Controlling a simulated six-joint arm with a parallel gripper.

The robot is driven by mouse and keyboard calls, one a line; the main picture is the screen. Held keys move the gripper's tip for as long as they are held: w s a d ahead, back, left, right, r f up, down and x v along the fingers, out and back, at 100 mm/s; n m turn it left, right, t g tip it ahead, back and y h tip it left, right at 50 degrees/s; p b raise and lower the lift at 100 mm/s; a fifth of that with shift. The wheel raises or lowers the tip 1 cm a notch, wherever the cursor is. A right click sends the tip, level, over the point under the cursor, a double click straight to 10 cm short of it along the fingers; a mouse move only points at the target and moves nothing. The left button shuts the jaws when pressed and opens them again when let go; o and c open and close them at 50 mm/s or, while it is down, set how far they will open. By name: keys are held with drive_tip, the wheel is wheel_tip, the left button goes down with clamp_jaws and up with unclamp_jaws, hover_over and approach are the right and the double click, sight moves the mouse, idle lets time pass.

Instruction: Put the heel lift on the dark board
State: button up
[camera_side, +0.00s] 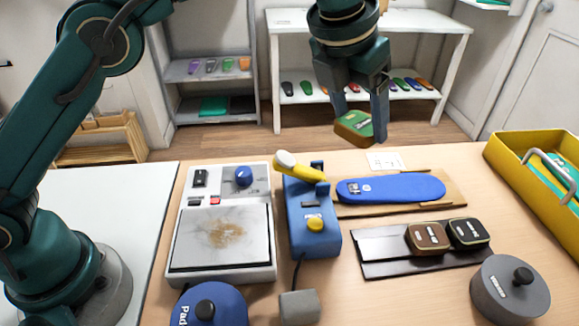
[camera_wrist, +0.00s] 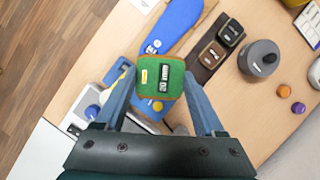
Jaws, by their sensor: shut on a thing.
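My gripper (camera_side: 362,124) is shut on a green heel lift (camera_side: 352,127) with a brown edge and holds it in the air above the back of the table. In the wrist view the green heel lift (camera_wrist: 157,88) sits between both fingers, with a label on its face. The dark board (camera_side: 383,266) lies flat on the table, in front and to the right of my gripper. A brown heel lift (camera_side: 428,237) and a black heel lift (camera_side: 467,233) stand side by side on its right part; its left part is bare.
A blue insole (camera_side: 391,189) lies on a wooden board behind the dark board. A blue device with a yellow handle (camera_side: 300,167) stands left of it. A grey round weight (camera_side: 509,289) is at front right, and a yellow tray (camera_side: 532,185) at far right.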

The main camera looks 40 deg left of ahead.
drive_tip(key=s+d+f+m, duration=0.1)
drive_tip(key=d+f+m, duration=0.1)
drive_tip(key=d+f, duration=0.55)
drive_tip(key=h, duration=0.1)
hover_over(386, 245)
drive_tip(key=s, duration=0.2)
drive_tip(key=shift+g, duration=0.3)
drive_tip(key=f, duration=0.4)
drive_tip(key=shift+w+a+f, duration=0.1)
drive_tip(key=shift+w+a, duration=0.15)
drive_tip(key=shift+a, duration=0.05)
drive_tip(key=shift+f, duration=2.5)
